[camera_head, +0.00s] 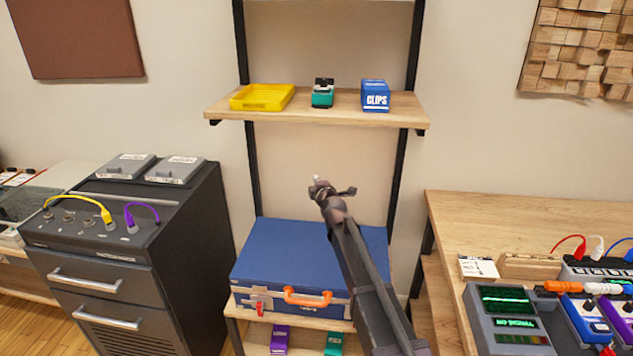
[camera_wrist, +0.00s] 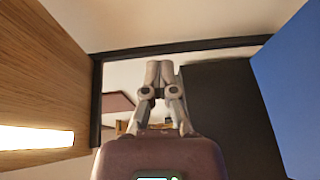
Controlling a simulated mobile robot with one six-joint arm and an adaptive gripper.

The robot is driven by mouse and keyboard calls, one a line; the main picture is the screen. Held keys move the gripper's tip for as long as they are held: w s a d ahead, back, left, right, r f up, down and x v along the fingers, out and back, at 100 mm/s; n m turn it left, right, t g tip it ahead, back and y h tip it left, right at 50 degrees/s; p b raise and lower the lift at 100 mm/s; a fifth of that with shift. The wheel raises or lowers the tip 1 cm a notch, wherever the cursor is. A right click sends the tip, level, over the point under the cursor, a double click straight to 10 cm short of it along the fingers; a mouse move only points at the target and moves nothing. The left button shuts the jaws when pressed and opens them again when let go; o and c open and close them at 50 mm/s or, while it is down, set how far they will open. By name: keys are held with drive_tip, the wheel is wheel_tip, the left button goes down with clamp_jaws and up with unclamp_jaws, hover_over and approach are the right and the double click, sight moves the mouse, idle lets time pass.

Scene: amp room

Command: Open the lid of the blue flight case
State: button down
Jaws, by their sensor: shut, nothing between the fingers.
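The blue flight case (camera_head: 285,250) lies flat on a lower wooden shelf, its lid down. It has an orange handle (camera_head: 307,298) on its front and metal corners. A red latch (camera_head: 259,306) sits at the front left. My gripper (camera_head: 317,181) is above the case, apart from its lid, in front of the wall. In the wrist view my gripper (camera_wrist: 159,72) has its fingers together with nothing between them. A blue surface at the right edge there (camera_wrist: 298,90) looks like the lid. My arm hides the right part of the case.
The upper shelf (camera_head: 225,108) holds a yellow tray (camera_head: 262,97), a teal item (camera_head: 322,93) and a blue CLIPS box (camera_head: 375,96). Black uprights flank the case. A dark cabinet (camera_head: 110,260) stands left, a wooden bench (camera_head: 510,225) with devices right. Free space lies above the case.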

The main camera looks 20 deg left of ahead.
drive_tip(key=c, duration=0.5)
unclamp_jaws()
drive_tip(key=shift+c, duration=0.2)
drive_tip(key=p+v, duration=0.1)
drive_tip(key=v, duration=1.3)
drive_tip(key=s+d+f+m+g+h+p, duration=0.1)
drive_tip(key=d+m+g+p, duration=0.1)
drive_tip(key=d, duration=0.5)
drive_tip(key=s+d+f+m+g+h+p, duration=0.2)
drive_tip(key=d+m+p, duration=0.1)
drive_tip(key=d+m, duration=0.2)
drive_tip(key=s+d+f+m+g+h+p, duration=0.1)
drive_tip(key=d+m+g+p, duration=0.1)
drive_tip(key=d, duration=0.6)
drive_tip(key=shift+s+d+f+m+g, duration=0.3)
drive_tip(key=shift+d+m+g, duration=0.1)
drive_tip(key=shift+m, duration=0.4)
